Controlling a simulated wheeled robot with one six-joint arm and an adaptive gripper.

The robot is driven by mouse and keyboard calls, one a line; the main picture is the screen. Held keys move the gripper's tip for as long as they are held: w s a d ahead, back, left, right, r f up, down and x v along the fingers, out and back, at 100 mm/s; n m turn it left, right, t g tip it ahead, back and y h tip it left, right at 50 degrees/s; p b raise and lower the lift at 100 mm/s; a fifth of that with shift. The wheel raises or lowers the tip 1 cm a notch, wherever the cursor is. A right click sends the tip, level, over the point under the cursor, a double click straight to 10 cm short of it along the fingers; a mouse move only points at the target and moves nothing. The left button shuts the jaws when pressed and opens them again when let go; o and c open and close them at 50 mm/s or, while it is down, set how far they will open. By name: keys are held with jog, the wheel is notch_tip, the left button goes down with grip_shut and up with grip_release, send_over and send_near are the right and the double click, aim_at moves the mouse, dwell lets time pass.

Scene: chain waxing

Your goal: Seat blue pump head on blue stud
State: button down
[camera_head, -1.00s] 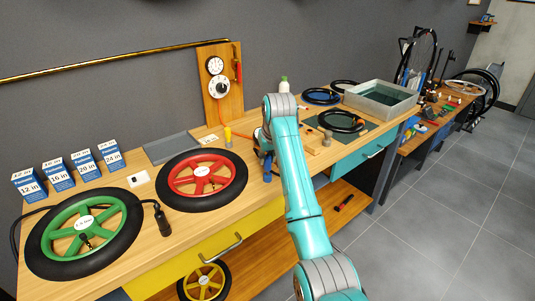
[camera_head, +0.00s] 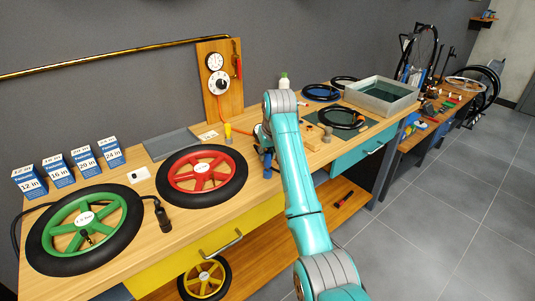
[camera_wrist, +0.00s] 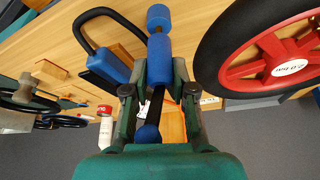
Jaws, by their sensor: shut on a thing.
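In the wrist view my gripper (camera_wrist: 160,74) is shut on a blue cylindrical piece, which I take to be the blue pump head (camera_wrist: 158,58). A black rod runs from it between the fingers to a blue ball (camera_wrist: 148,134). A wider blue end (camera_wrist: 158,18) lies beyond the fingertips; I cannot tell whether it is the stud or part of the held piece. A blue block (camera_wrist: 109,67) with a black hose lies left of the fingers. In the head view blue parts (camera_head: 267,167) show below my gripper near the bench's front edge, partly hidden by the arm.
The red wheel (camera_head: 202,174) lies close left of my gripper, and the green wheel (camera_head: 85,228) lies farther left. The gauge board (camera_head: 220,82) stands at the wall behind. Small wooden parts (camera_head: 311,142) and a mat with a black ring (camera_head: 341,117) lie to the right.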

aim_at(269, 154)
jog(key=shift+f, duration=1)
dwell(0.9)
jog(key=c, duration=0.9)
grip_release()
jog(key=shift+o, duration=0.2)
jog(key=shift+v, duration=3.7)
